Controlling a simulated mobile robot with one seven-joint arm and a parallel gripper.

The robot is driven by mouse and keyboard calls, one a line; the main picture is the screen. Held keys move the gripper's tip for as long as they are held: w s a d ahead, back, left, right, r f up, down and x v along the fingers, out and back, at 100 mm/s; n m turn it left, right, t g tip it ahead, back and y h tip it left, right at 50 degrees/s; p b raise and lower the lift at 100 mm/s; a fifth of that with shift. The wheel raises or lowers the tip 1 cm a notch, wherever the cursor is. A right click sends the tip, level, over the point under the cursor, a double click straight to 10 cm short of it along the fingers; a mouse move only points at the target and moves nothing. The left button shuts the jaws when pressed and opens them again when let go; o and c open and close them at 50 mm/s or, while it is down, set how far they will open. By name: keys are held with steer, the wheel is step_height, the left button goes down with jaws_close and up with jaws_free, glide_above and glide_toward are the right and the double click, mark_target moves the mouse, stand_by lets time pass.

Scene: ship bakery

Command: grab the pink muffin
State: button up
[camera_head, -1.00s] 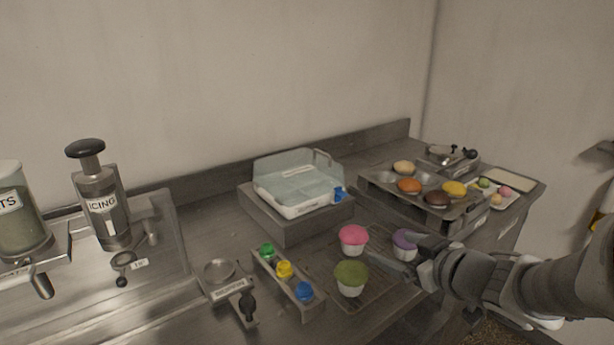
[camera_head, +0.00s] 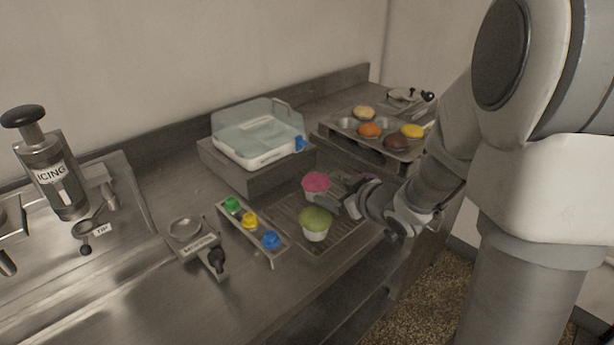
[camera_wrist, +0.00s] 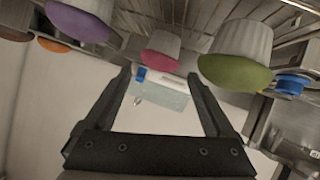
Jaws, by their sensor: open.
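The pink muffin (camera_head: 316,184) stands upright in a white cup on a wire rack (camera_head: 342,231). In the wrist view, which looks upside down, the pink muffin (camera_wrist: 160,52) shows ahead, between the lines of my two fingers. My gripper (camera_head: 345,198) is open and empty, just right of the pink muffin in the head view; it also shows in the wrist view (camera_wrist: 158,76). A green muffin (camera_head: 315,220) stands in front of the pink one. A purple muffin (camera_wrist: 78,24) is at the left in the wrist view and mostly hidden behind my gripper in the head view.
A row of green, yellow and blue knobs (camera_head: 250,220) lies left of the rack. A clear-lidded box (camera_head: 258,135) stands on a block behind. The icing dispenser (camera_head: 54,178) is far left.

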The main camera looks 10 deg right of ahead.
mark_target(322, 185)
steer(key=b+x, duration=0.1)
steer(key=x, duration=0.6)
steer(key=shift+w+a+f, duration=0.1)
steer(key=shift+w, duration=0.25)
steer(key=c, duration=0.6)
